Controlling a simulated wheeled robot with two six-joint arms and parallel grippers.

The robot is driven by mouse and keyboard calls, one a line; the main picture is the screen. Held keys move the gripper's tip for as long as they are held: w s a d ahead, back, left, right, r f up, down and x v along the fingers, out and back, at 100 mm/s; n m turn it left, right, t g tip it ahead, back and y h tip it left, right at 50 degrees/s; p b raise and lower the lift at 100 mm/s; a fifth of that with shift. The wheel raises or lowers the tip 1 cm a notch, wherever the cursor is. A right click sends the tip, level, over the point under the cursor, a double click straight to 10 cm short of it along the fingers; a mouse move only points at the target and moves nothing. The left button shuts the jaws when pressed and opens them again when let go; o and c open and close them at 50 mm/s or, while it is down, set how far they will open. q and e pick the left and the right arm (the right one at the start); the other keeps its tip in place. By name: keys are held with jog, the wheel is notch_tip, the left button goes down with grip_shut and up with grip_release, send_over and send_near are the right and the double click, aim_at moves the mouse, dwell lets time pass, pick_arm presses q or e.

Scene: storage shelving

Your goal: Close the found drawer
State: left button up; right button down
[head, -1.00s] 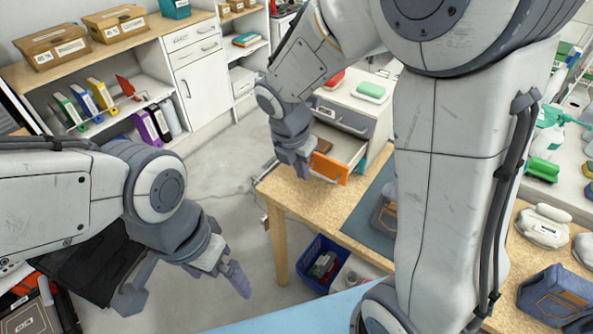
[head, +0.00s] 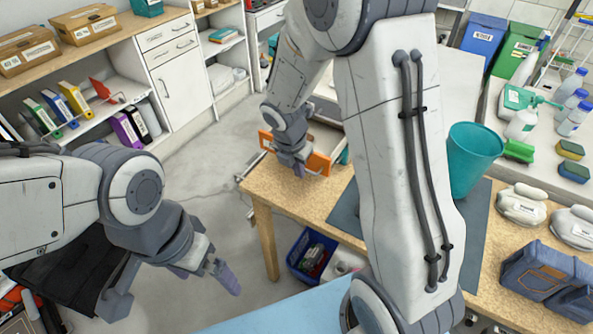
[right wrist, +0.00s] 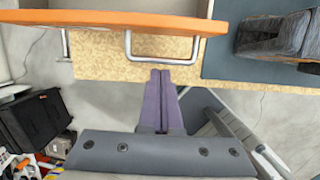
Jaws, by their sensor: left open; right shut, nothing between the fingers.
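The drawer's orange front (head: 318,163) shows in the head view at the back left of the wooden table, partly behind my right arm. In the right wrist view the orange front (right wrist: 120,22) runs across the top, with a metal handle (right wrist: 165,62) below it. My right gripper (head: 299,172) is at the drawer front; its purple fingers (right wrist: 158,75) are shut and empty, their tips close to the handle. I cannot tell whether they touch it. My left gripper (head: 172,290) is open and empty over the floor.
The wooden table (head: 270,195) carries a teal bin (head: 473,155) and a blue-grey mat (head: 345,212). A blue crate (head: 302,262) stands under it on the floor. Bottles and sponges sit at the right. A white cabinet (head: 185,85) stands at the back left; floor before it is clear.

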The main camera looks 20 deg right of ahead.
jog(key=shift+d, duration=0.1)
jog(key=p, duration=1)
send_over(324, 148)
jog(key=s+a, duration=0.1)
jog(key=shift+s+a+r, duration=0.15)
jog(key=shift+s+r, duration=0.05)
jog(key=shift+r, duration=0.05)
jog(key=shift+w+d+f+p, duration=0.1)
jog(key=shift+w+d+p, duration=0.2)
jog(key=shift+p, duration=0.1)
jog(key=shift+w+d+f, duration=0.1)
jog(key=shift+d+f, duration=0.05)
jog(key=shift+a+f, duration=0.2)
jog(key=shift+a, duration=0.05)
jog(key=shift+s+a+f+b, duration=0.2)
jog(key=shift+s+a+b, duration=0.3)
jog(key=shift+a+b, duration=0.1)
jog(key=shift+s+a+f+b, duration=0.15)
jog(key=shift+s+a+b, duration=0.3)
jog(key=shift+s+a, duration=0.1)
jog(key=v, duration=1)
jog(key=shift+s+a, duration=0.25)
jog(key=shift+a, duration=0.05)
